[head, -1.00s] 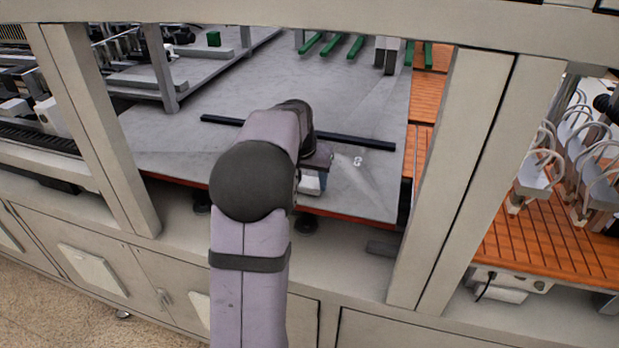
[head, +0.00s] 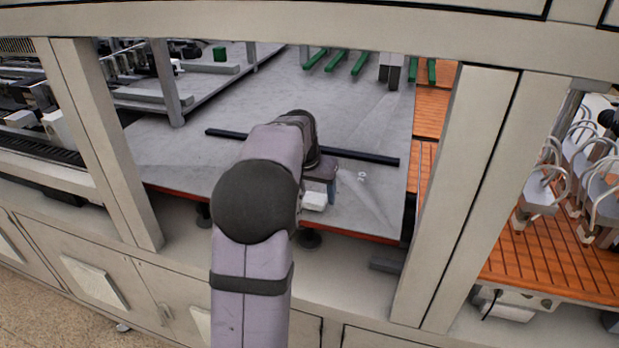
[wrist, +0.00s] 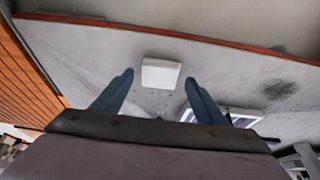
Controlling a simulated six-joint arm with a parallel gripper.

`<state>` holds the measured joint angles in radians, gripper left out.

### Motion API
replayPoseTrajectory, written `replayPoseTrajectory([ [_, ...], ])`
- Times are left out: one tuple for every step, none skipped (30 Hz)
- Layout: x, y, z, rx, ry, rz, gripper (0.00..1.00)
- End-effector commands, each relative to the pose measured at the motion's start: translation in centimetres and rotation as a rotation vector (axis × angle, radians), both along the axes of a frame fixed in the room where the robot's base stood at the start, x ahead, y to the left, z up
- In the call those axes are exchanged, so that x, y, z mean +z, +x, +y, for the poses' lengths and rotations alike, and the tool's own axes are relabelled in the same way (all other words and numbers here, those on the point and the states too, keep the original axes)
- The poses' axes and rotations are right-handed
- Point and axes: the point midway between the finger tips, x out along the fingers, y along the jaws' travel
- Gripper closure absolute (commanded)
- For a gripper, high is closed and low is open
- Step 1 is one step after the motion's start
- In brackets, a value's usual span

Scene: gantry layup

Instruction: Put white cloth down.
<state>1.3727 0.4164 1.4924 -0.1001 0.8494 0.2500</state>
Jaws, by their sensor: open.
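The white cloth (wrist: 161,73) shows in the wrist view as a small, pale, block-like piece on the grey table top (wrist: 90,55), close to its red-brown edge. My gripper (wrist: 159,79) is open, with one blue finger on each side of the cloth and a visible gap to each. I cannot tell the height of the fingertips above the table. In the head view the cloth (head: 315,201) shows just below my gripper (head: 322,178) near the table's front edge. My arm hides part of that area.
A dark bar (head: 360,156) lies across the table behind my gripper. Beige frame posts (head: 455,200) stand at both sides, with a beam above. Green strips (head: 337,60) lie at the back. Bare grey table (head: 270,90) is free beyond the bar.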

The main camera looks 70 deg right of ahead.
Motion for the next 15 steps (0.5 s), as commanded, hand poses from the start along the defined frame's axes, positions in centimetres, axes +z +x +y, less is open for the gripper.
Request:
replayPoseTrajectory([
  [0.5, 0.0, 0.2, 0.000, -0.004, -0.001, 0.34],
  [1.0, 0.0, 0.4, 0.001, -0.006, -0.002, 0.34],
  [1.5, 0.0, 0.7, 0.002, -0.006, -0.001, 0.34],
  [2.0, 0.0, 0.8, 0.002, -0.006, -0.001, 0.34],
  [2.5, 0.0, 1.0, 0.001, -0.006, -0.001, 0.34],
  [3.2, 0.0, 1.3, 0.001, -0.006, -0.001, 0.34],
  [3.7, 0.0, 1.5, 0.002, -0.007, -0.001, 0.34],
  [4.2, 0.0, 1.8, 0.001, -0.006, -0.002, 0.34],
  [4.9, 0.0, 2.1, 0.001, -0.005, -0.002, 0.34],
  [5.4, 0.0, 2.2, 0.001, -0.006, -0.002, 0.34],
  [5.9, 0.0, 2.4, 0.001, -0.005, -0.002, 0.34],
  [6.5, 0.0, 2.7, 0.001, -0.005, -0.002, 0.34],
  [6.9, 0.0, 2.9, 0.000, -0.004, -0.001, 0.34],
  [7.4, 0.0, 3.1, 0.001, -0.005, -0.002, 0.34],
  [7.9, 0.0, 3.3, 0.000, -0.003, -0.001, 0.34],
])
